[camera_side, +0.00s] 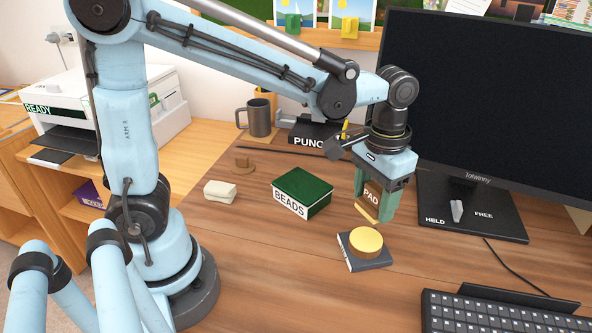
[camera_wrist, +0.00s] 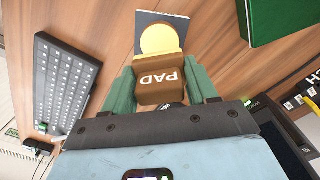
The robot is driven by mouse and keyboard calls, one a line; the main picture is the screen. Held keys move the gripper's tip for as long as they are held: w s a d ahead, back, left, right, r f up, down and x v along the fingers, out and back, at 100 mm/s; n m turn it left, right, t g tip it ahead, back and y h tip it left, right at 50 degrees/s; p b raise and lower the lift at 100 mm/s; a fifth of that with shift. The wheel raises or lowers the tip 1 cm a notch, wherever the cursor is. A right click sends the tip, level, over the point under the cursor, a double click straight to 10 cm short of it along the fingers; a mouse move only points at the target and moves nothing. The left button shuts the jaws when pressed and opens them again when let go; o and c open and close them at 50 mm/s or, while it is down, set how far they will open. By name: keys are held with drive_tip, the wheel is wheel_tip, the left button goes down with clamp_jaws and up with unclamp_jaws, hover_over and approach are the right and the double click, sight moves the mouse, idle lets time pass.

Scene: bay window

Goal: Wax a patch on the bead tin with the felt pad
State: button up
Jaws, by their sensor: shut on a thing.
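The bead tin (camera_side: 302,192) is a green-topped box marked BEADS, standing on the desk left of my gripper; a corner of it shows in the wrist view (camera_wrist: 280,18). My gripper (camera_side: 373,203) has green fingers and is shut on the felt pad (camera_side: 370,197), a brown block marked PAD with a pale yellow underside. The pad shows between the fingers in the wrist view (camera_wrist: 160,86). It is held above the desk, just behind a round yellow piece (camera_side: 366,241) on a dark square base (camera_side: 352,263). I cannot tell whether that piece is wax.
A pale block (camera_side: 220,192) and a small brown piece (camera_side: 243,162) lie left of the tin. The monitor (camera_side: 480,95), its stand with a HELD/FREE switch (camera_side: 457,211), and a keyboard (camera_side: 500,313) are at the right. A mug (camera_side: 257,118) and a punch (camera_side: 314,136) stand behind.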

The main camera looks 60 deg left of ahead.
drive_tip(key=s+a+r, duration=0.2)
drive_tip(key=a+r, duration=0.4)
drive_tip(key=a, duration=0.3)
hover_over(290, 176)
wheel_tip(290, 176, down, 4)
drive_tip(key=shift+d+f, duration=0.15)
drive_tip(key=shift+f, duration=3.1)
drive_tip(key=shift+w+d+f, duration=0.15)
drive_tip(key=shift+d+f, duration=0.2)
drive_tip(key=shift+f, duration=0.4)
drive_tip(key=shift+c, duration=0.7)
drive_tip(key=shift+w+d+f, duration=0.1)
drive_tip(key=shift+w+d, duration=0.2)
drive_tip(key=shift+d, duration=0.8)
drive_tip(key=shift+w+d+r, duration=0.1)
drive_tip(key=shift+w+d, duration=0.25)
drive_tip(key=shift+d, duration=0.75)
drive_tip(key=shift+w+d+f, duration=0.1)
drive_tip(key=shift+w+d, duration=0.2)
drive_tip(key=shift+d, duration=0.8)
drive_tip(key=shift+s+a, duration=0.35)
drive_tip(key=shift+a, duration=0.9)
drive_tip(key=shift+s+a, duration=0.4)
drive_tip(key=shift+a, duration=0.8)
drive_tip(key=shift+s+a, duration=0.35)
drive_tip(key=shift+a, duration=0.9)
drive_tip(key=shift+r, duration=4.2)
drive_tip(key=shift+f, duration=0.25)
